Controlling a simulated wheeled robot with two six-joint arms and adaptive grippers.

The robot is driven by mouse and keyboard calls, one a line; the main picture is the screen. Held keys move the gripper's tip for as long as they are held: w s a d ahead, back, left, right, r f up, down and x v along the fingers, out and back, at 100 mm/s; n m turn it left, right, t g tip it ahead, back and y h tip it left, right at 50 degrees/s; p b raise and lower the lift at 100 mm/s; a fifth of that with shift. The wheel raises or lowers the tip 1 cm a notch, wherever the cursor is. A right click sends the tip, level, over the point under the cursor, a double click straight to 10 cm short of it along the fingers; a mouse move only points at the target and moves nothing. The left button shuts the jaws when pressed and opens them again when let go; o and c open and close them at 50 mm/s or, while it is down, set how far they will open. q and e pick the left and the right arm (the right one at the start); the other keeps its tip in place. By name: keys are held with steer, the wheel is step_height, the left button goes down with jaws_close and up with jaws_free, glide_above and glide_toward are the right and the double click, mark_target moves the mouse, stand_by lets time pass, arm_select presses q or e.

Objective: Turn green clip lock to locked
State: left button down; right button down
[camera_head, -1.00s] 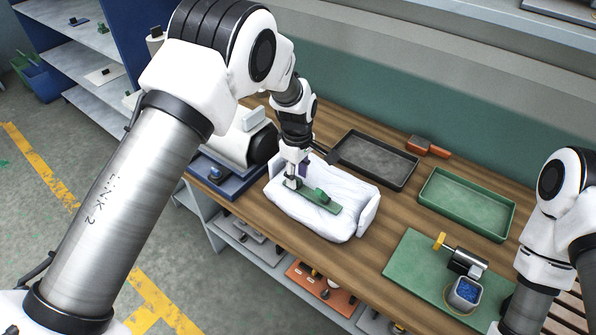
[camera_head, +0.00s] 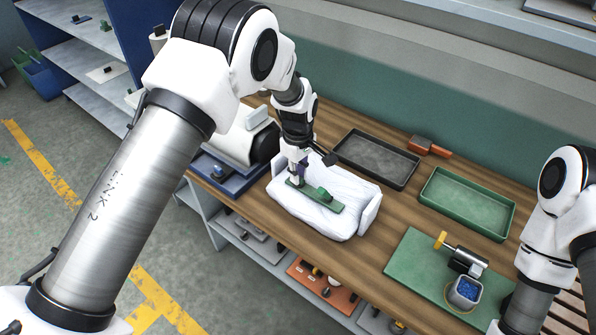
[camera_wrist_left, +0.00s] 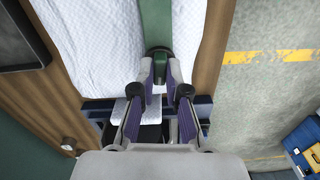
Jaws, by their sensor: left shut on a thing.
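The green clip (camera_head: 322,203) is a long flat green bar with a raised dark green part on top. It lies on the white padded cushion (camera_head: 345,187) on the workbench. My left gripper (camera_head: 294,181) points down at the clip's left end. In the left wrist view, my left gripper (camera_wrist_left: 159,66) is shut on a dark green knob-like lock (camera_wrist_left: 158,54) at the near end of the green bar (camera_wrist_left: 155,22). The fingers partly hide the lock, so its locked or unlocked position cannot be told. My right arm shows at the right edge, but its gripper is out of view.
A black tray (camera_head: 350,145) and a green tray (camera_head: 428,196) stand behind and right of the cushion. A green board (camera_head: 405,262) holds a metal device with a yellow knob (camera_head: 440,240). A white roll-shaped machine (camera_head: 238,143) stands left. Bare wood lies between cushion and board.

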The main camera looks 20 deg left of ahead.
arm_select(q)
steer(key=m+p, duration=0.1)
steer(key=m, duration=0.2)
steer(key=shift+s, duration=0.1)
steer(key=m+p, duration=0.1)
steer(key=m, duration=0.3)
steer(key=shift+f+m, duration=0.1)
steer(key=shift+m, duration=0.3)
steer(key=m+p, duration=0.1)
steer(key=m, duration=0.7)
steer(key=shift+s+f+p, duration=0.1)
steer(key=shift+p, duration=0.3)
steer(key=shift+m, duration=0.4)
steer(key=c, duration=1.2)
jaws_free()
